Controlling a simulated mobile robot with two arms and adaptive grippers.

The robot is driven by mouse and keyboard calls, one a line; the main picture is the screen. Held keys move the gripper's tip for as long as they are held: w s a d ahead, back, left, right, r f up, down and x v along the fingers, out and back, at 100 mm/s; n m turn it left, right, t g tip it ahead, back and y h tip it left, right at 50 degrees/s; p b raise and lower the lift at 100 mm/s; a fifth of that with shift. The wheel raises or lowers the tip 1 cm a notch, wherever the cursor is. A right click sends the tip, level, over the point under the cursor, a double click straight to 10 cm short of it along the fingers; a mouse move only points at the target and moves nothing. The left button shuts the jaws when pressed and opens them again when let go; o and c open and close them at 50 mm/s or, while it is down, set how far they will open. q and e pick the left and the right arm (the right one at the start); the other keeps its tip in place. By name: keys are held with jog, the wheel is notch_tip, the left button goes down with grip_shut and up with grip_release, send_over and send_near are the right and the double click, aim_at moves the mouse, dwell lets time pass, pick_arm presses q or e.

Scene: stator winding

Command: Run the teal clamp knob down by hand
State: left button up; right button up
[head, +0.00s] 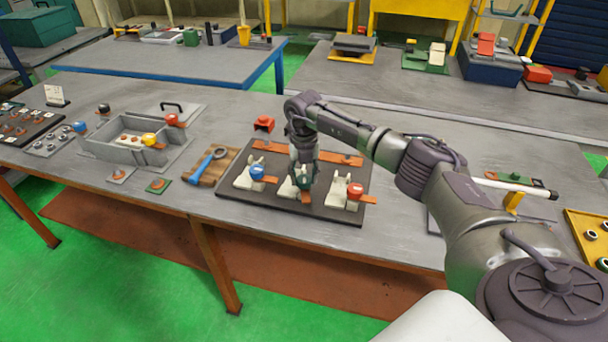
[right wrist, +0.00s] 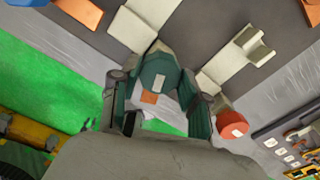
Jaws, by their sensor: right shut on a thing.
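The dark board (head: 232,207) on the bench holds three cream clamps with coloured knobs. The teal clamp knob (right wrist: 158,68) is on the middle clamp, with a small pale mark on its top. My right gripper (head: 303,176) comes down over it from above, its two fingers on either side of the knob and shut on it. In the head view the gripper largely covers the knob. The middle clamp's cream body (head: 287,188) shows beside the fingers. My left gripper is in neither view.
A blue knob (head: 257,172) on the left clamp and a red knob (head: 355,190) on the right clamp stand close to the gripper. A wooden block with a blue-handled tool (head: 207,163) lies left of the board. A grey open box (head: 100,148) stands farther left.

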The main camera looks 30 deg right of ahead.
jog(key=m, duration=0.3)
jog(key=m+p, duration=0.1)
jog(key=shift+w+d+r+m, duration=0.1)
jog(key=shift+w+r+m, duration=0.05)
jog(key=shift+r+m, duration=0.2)
jog(key=m+p, duration=0.1)
jog(key=m, duration=0.2)
jog(key=shift+m, duration=0.35)
jog(key=m+p, duration=0.1)
jog(key=m, duration=0.3)
jog(key=shift+p, duration=0.4)
jog(key=shift+w+m+p, duration=0.1)
jog(key=shift+m+p, duration=0.65)
jog(key=shift+m, duration=1.45)
jog(key=o, duration=1)
jog(key=shift+o, duration=0.6)
jog(key=shift+s+f, duration=0.1)
jog(key=shift+s, duration=0.1)
